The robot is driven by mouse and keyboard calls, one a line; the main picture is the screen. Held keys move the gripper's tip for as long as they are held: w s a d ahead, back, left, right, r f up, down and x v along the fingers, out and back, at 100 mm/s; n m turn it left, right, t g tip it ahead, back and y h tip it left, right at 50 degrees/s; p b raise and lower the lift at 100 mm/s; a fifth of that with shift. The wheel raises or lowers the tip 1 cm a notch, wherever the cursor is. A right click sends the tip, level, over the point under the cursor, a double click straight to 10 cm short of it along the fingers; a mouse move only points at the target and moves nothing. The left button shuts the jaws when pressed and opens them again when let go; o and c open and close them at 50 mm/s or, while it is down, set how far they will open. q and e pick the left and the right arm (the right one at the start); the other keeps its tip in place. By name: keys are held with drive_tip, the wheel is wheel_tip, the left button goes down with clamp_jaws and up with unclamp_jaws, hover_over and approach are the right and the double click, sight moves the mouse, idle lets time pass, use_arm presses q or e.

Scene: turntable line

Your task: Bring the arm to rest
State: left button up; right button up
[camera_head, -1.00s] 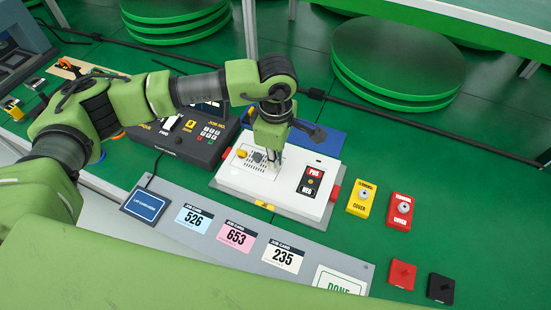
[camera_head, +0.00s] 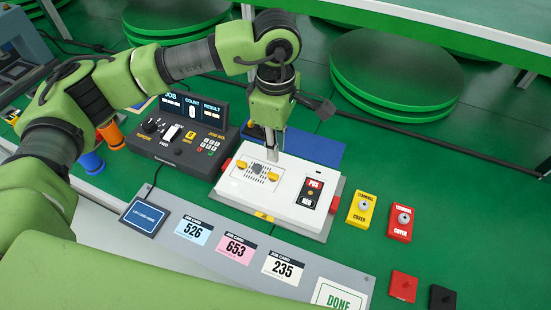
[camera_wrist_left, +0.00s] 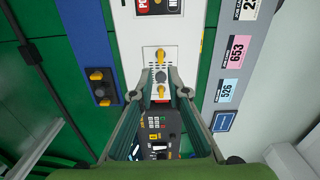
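My left gripper (camera_head: 272,155) points down just above the back part of a white device (camera_head: 288,180) with two yellow knobs, a dark vent and a POS/NEG panel. In the left wrist view, the two fingertips (camera_wrist_left: 159,78) stand apart with a gap between them, and nothing is held. The device (camera_wrist_left: 181,45) shows beyond the fingers, with its yellow knobs in line with the gap. Whether the tips touch the device is hard to tell; they look clear of it. My right gripper is not in view.
A dark control console (camera_head: 184,135) stands left of the device. A blue mat (camera_head: 317,149) lies behind it. Yellow (camera_head: 362,209) and red (camera_head: 399,225) terminal covers stand to the right. A grey strip with job cards (camera_head: 235,249) runs in front. Green discs (camera_head: 390,75) are stacked behind.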

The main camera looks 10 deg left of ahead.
use_arm(q)
wheel_tip(320, 180, up, 2)
drive_tip(key=shift+r, duration=0.1)
idle(0.5)
